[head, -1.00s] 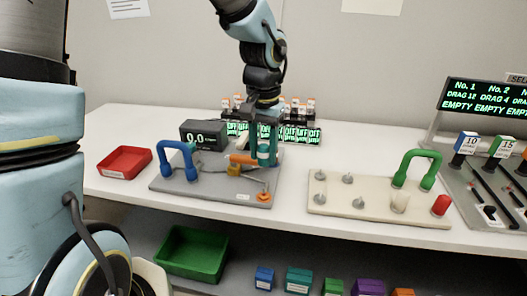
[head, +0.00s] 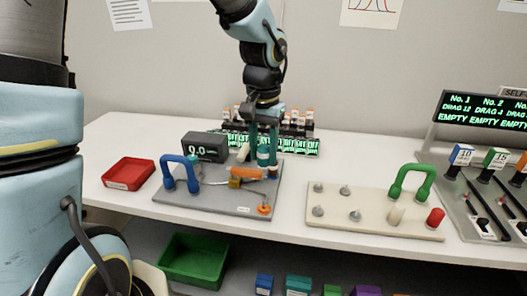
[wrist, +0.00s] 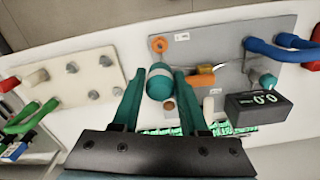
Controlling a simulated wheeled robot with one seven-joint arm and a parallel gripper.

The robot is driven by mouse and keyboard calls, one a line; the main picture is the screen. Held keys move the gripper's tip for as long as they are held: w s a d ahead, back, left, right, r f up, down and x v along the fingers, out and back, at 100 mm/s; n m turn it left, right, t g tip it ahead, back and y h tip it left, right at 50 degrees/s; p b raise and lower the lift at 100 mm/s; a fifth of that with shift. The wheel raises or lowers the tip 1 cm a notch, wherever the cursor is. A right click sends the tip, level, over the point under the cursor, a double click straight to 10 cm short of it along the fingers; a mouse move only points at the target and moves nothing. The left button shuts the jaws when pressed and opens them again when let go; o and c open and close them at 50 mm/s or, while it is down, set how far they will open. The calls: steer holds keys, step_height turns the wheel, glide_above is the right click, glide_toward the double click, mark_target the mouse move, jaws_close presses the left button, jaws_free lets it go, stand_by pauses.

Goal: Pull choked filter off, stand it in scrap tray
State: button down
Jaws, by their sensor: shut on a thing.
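My gripper (head: 263,160) is shut on a teal and white filter (head: 263,153) above the grey board (head: 225,206). In the wrist view the filter (wrist: 159,82) sits between the two teal fingers of my gripper (wrist: 160,74). The fingers partly hide it, and I cannot tell whether its lower end touches anything. A red tray (head: 128,174), which looks empty, stands on the bench left of the board; I cannot read its label.
A cream board (head: 372,222) with pegs and a green handle (head: 412,181) is to the right. Bench between the red tray and grey board is narrow but clear.

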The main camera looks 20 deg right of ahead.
steer(key=shift+r+p, duration=1.3)
steer(key=shift+r, duration=0.15)
